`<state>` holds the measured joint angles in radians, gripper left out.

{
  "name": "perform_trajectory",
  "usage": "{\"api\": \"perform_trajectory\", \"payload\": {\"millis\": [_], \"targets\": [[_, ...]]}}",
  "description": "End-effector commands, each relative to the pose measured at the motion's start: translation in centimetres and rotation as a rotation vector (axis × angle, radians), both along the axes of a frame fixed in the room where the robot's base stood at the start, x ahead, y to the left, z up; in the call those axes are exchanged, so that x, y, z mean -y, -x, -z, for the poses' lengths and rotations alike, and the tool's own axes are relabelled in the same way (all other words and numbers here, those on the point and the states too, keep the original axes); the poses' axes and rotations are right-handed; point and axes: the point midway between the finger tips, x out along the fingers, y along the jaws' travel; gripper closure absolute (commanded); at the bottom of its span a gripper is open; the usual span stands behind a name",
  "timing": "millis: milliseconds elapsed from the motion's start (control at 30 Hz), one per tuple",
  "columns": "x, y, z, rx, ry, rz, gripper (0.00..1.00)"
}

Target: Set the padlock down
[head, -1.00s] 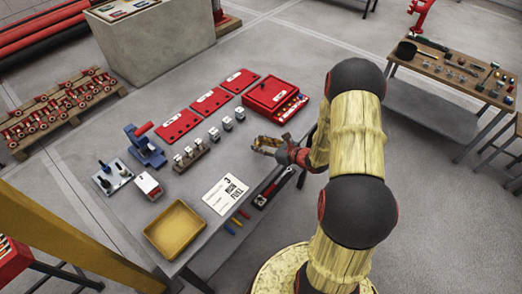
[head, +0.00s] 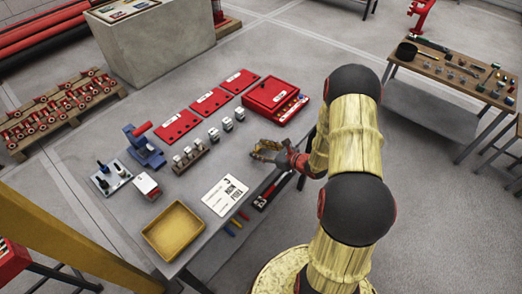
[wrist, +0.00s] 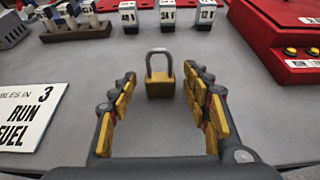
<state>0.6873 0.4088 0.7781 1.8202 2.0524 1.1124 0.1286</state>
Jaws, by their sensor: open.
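In the wrist view a brass padlock (wrist: 160,83) with a grey shackle stands upright on the grey table top. My gripper (wrist: 161,100) is open, its yellow-padded fingers on either side of the padlock with a gap at each side. The padlock is near the far end of the fingers and is not held. In the head view my gripper (head: 265,152) is low over the table's right part; the padlock cannot be made out there.
A red box (head: 275,97) with buttons stands behind my gripper. Several small numbered blocks (head: 227,124) stand to its left and beyond. A printed card (head: 225,194) and a yellow tray (head: 174,231) lie toward the front. The table's edge is close on the right.

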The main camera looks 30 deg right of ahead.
Motion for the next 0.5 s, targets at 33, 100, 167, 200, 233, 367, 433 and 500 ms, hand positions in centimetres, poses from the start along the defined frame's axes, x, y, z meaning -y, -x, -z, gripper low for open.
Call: {"api": "perform_trajectory", "payload": {"millis": [33,100,167,200,233,367,433,500], "targets": [[0.0,0.0,0.0,0.0,0.0,0.0,0.52],[0.0,0.0,0.0,0.0,0.0,0.0,0.52],[0.0,0.0,0.0,0.0,0.0,0.0,0.52],[0.0,0.0,-0.1,0.0,0.0,0.0,0.52],[0.0,0.0,-0.3,0.0,0.0,0.0,0.52],[0.5,1.1,-0.9,0.0,0.001,0.003,0.52],[1.0,2.2,-1.4,-0.001,0.001,0.004,0.52],[1.5,3.4,-2.0,0.0,0.001,0.006,0.52]]}}
